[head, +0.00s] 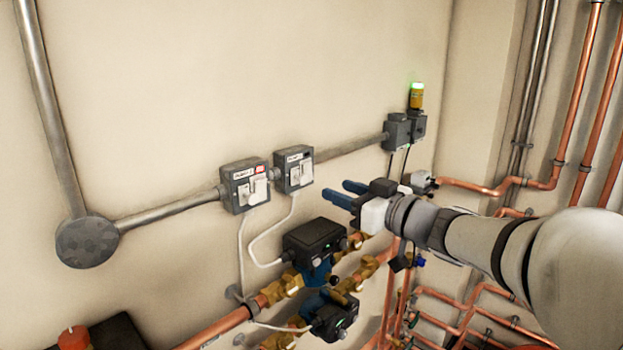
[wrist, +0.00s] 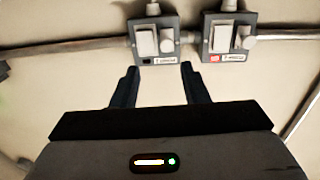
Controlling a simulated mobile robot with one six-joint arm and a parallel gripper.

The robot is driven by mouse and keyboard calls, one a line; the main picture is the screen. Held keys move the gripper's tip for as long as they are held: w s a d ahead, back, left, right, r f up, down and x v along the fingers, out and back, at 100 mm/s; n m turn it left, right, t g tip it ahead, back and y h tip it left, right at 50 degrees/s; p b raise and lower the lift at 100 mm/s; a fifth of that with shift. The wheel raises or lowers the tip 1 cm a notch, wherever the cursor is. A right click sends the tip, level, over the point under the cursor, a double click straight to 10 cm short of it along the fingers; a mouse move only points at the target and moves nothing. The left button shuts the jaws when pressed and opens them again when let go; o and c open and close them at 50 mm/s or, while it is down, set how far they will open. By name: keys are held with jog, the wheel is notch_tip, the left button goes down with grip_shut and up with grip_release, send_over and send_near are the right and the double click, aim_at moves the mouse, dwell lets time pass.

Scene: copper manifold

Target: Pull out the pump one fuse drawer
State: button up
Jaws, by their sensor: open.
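Two grey switch boxes with white fronts are fixed to the wall. The left box (head: 228,188) has a red mark beside its label, and the right box (head: 283,166) has a dark mark. The labels seem to begin with "PUMP", but I cannot read the numbers surely. In the wrist view they appear upside down: the dark-marked box (wrist: 154,61) is on the left, the red-marked box (wrist: 227,57) on the right. I cannot single out a fuse drawer. My gripper (head: 336,193) is open and empty, right of both boxes; its fingers (wrist: 159,76) point toward the dark-marked box, apart from it.
A grey conduit (head: 345,148) links the boxes to a round junction box (head: 87,242) and a unit with a green-lit lamp (head: 416,96). Black pump heads (head: 314,240) and copper pipes (head: 220,326) lie below. White cables (head: 265,240) hang under the boxes. The wall above is clear.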

aim_at(305, 179)
jog(key=x, duration=0.2)
jog(key=p+x, duration=0.1)
jog(key=x, duration=0.5)
jog(key=shift+s+a+p, duration=0.3)
jog(key=shift+s, duration=0.05)
jog(key=shift+c, duration=0.2)
grip_shut()
